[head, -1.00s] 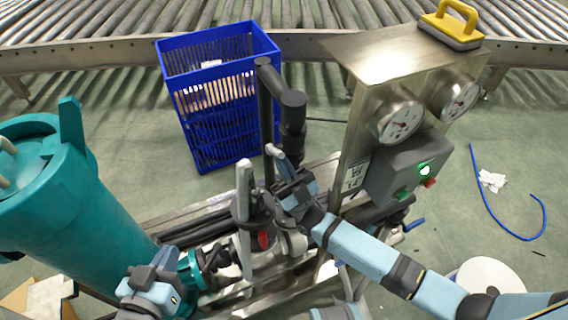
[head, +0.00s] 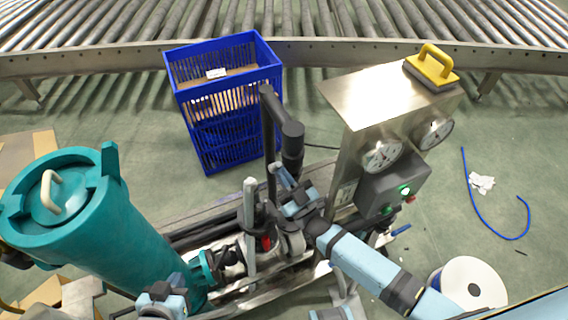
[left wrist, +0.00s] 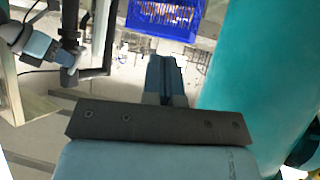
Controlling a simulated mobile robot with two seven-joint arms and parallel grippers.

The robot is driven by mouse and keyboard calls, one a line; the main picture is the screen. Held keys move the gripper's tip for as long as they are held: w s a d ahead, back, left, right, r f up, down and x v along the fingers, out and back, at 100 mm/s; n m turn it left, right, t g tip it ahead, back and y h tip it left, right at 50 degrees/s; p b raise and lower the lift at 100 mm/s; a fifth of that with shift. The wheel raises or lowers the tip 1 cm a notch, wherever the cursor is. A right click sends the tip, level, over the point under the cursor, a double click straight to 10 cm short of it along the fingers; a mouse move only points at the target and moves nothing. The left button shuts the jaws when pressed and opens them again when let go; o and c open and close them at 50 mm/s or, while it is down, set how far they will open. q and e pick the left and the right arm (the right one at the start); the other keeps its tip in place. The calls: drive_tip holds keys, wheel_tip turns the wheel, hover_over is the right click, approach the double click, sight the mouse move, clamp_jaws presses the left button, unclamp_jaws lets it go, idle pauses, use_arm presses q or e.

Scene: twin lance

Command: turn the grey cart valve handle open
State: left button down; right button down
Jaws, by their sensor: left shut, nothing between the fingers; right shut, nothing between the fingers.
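A light grey upright lever (head: 250,222), which looks like the valve handle, stands among the pipework on the metal cart, beside a small red part (head: 266,243). My right gripper (head: 281,174) is shut and empty, just right of the lever near the black upright pipe; I cannot tell whether it touches anything. It also shows at the left of the left wrist view (left wrist: 70,62). My left gripper (head: 176,280) is low in the head view, in front of the teal cylinder. Its fingers (left wrist: 163,65) are shut and empty in the left wrist view.
The teal cylinder (head: 100,225) stands left of the cart. A blue crate (head: 215,120) is behind it. The gauge cabinet (head: 350,100) rises at right, with a yellow-handled block (head: 432,68) on top. A white spool (head: 468,285) and blue hose (head: 480,220) lie at right.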

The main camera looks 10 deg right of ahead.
drive_tip(key=r+g+h+p, duration=0.1)
drive_tip(key=g+p, duration=0.1)
drive_tip(key=p, duration=0.2)
drive_tip(key=w+r+m+g+h+p, duration=0.1)
drive_tip(key=g+p, duration=0.1)
drive_tip(key=p, duration=0.2)
drive_tip(key=shift+w+a+r, duration=0.1)
drive_tip(key=shift+w+a, duration=0.05)
drive_tip(key=shift+w, duration=0.05)
drive_tip(key=shift+w+p, duration=0.15)
drive_tip(key=shift+p, duration=0.2)
drive_tip(key=shift+w, duration=0.1)
drive_tip(key=shift+r, duration=0.1)
